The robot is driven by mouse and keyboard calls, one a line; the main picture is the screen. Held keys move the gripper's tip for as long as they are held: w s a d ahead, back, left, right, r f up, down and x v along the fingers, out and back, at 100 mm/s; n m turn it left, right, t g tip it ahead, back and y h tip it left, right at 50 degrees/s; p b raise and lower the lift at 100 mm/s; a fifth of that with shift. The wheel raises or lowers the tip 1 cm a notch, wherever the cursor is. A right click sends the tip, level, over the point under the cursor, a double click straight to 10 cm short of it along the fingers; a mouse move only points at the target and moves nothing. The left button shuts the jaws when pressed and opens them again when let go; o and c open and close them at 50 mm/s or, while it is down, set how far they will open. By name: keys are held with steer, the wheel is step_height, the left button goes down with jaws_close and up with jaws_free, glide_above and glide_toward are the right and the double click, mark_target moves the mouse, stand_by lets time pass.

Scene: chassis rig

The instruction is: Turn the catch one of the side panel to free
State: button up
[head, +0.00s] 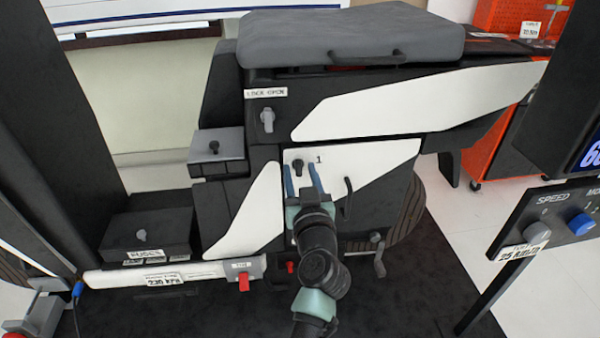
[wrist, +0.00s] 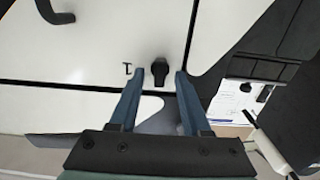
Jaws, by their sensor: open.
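Catch one, a small black knob (head: 298,166), sits at the top left of the white and black side panel (head: 380,156), left of a printed "1". In the wrist view, the catch (wrist: 159,72) lies between my two blue fingertips, with the "1" to its left. My gripper (head: 299,172) is open and faces the panel, one finger on each side of the catch. It also shows in the wrist view (wrist: 159,76). I see a gap between each finger and the catch. I cannot tell whether the fingertips reach past the knob's face.
A black pull handle (head: 347,198) stands out from the panel, right of my gripper. A grey lever (head: 267,120) is up left under a label. A grey seat (head: 350,37) tops the chassis. A control stand (head: 545,225) is at the right. Dark floor mat lies below.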

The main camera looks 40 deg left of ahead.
steer(key=shift+w+a, duration=0.3)
jaws_close()
